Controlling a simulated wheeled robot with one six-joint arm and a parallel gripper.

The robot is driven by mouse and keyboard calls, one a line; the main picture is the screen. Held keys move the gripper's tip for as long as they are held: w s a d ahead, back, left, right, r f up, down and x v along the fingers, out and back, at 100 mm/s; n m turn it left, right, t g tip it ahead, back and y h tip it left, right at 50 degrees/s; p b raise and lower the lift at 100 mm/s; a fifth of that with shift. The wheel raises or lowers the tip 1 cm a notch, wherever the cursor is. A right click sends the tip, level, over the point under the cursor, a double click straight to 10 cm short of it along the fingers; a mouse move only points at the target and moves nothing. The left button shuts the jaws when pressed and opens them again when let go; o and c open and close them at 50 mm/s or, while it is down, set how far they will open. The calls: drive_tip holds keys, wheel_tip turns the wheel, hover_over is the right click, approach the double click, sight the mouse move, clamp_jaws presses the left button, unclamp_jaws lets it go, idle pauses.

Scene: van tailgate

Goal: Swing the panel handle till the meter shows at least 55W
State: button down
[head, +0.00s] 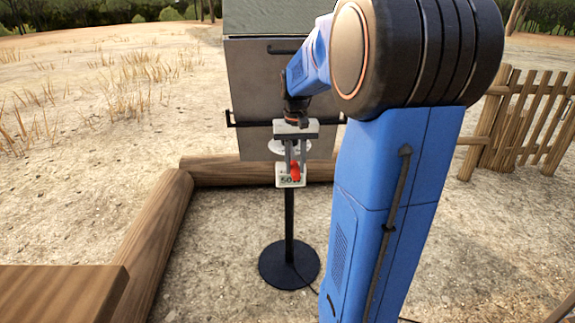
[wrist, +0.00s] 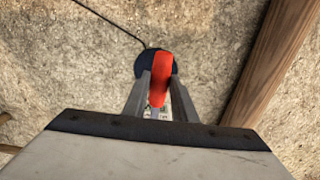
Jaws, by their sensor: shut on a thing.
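My gripper (head: 295,164) points down and is shut on the red handle (head: 296,173). In the wrist view, the red handle (wrist: 161,78) stands between the two grey fingers (wrist: 160,92). A small white meter (head: 286,182) sits right behind the handle. Its green display seems to read 50, but the handle covers part of it, so the full figure cannot be told. The large grey panel (head: 262,82) rises behind my gripper, with a dark bar across its lower part. A black pole (head: 289,220) stands under the meter on a round black base (head: 278,268).
Wooden logs edge the gravel at the left (head: 160,225) and behind the stand. A wooden plank surface (head: 65,292) fills the lower left corner. A picket fence (head: 530,118) stands at the right. A dark cable runs from the base over open gravel.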

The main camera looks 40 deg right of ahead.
drive_tip(key=shift+s+d, duration=0.1)
idle(0.3)
drive_tip(key=c, duration=1.5)
unclamp_jaws()
drive_tip(key=shift+o, duration=0.2)
wheel_tip(320, 180, up, 17)
drive_tip(key=shift+r, duration=0.2)
